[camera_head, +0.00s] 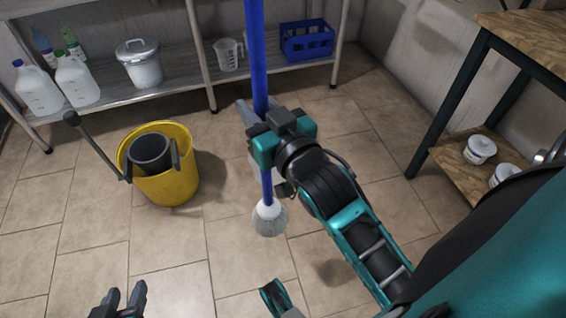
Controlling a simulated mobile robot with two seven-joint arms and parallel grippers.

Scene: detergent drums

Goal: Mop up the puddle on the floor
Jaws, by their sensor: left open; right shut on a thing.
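The mop has a long blue handle (258,50) and a pale grey-white head (270,218). It stands nearly upright in the middle of the view, its head low at or near the tiled floor; I cannot tell if it touches. My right gripper (258,116) is shut on the blue handle, above the head. My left gripper (124,296) is open and empty at the bottom left edge, apart from the mop. I cannot make out a clear puddle outline on the floor.
A yellow bucket (172,188) with a dark wringer stands left of the mop. A metal shelf (185,97) along the back holds white jugs, a lidded pot, a measuring cup and a blue crate (308,42). A wooden table (535,38) stands right. Floor tiles between are clear.

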